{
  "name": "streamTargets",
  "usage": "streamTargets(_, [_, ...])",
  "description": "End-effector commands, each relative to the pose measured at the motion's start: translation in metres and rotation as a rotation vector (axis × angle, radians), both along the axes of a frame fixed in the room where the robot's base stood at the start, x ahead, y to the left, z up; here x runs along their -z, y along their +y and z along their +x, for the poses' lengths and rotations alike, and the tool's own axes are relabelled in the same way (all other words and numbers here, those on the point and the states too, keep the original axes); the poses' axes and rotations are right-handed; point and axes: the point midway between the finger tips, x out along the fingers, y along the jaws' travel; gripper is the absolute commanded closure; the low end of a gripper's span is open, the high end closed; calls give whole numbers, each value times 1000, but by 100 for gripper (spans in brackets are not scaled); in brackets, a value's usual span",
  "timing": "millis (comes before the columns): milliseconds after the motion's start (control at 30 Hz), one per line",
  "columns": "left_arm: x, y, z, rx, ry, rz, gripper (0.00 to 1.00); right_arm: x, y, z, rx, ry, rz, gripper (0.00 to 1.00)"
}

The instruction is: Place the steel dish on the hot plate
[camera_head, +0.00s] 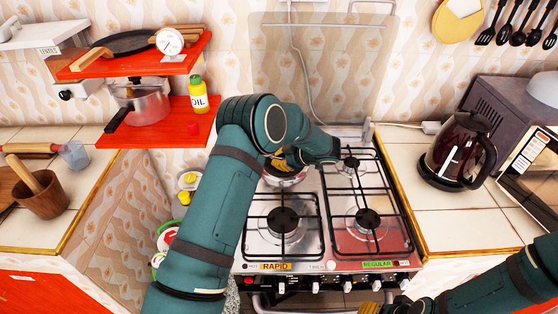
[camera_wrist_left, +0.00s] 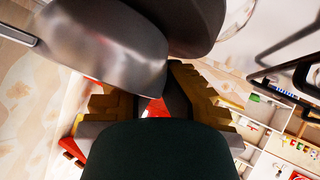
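The steel dish (camera_head: 285,178) sits at the back left of the hob (camera_head: 262,238), mostly hidden by my left arm and gripper. In the left wrist view, a shiny steel wall (camera_wrist_left: 105,50), apparently the dish, fills the upper left beside a dark rounded surface. My left gripper (camera_head: 283,162) is at the dish. Its yellow-and-dark fingers (camera_wrist_left: 150,95) stand apart at the dish's lower edge, with a gap between them. Whether they grip the rim is unclear. My right gripper (camera_head: 380,307) is at the bottom edge, mostly cut off. No separate hot plate can be made out.
Black pan supports (camera_head: 367,218) cover the hob. A dark kettle (camera_head: 458,150) and a microwave (camera_head: 532,160) stand on the right counter. A wooden cup (camera_head: 42,197) is far left.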

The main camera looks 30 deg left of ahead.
Motion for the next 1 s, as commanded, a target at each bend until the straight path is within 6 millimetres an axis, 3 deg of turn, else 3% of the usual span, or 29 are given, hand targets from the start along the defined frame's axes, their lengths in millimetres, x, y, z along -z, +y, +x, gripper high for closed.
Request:
streamTargets(200, [3,0,0,0,0,0,100,0,0,0,0,0,0,53])
streamTargets(300, [2,0,0,0,0,0,66,0,0,0,0,0,0,53])
streamTargets(700, [-2,-2,0,0,0,-1,66,-1,0,0,0,0,0,53])
streamTargets(1000, [-34,-45,-4,3,-1,-1,66,-7,0,2,4,-5,-1,53])
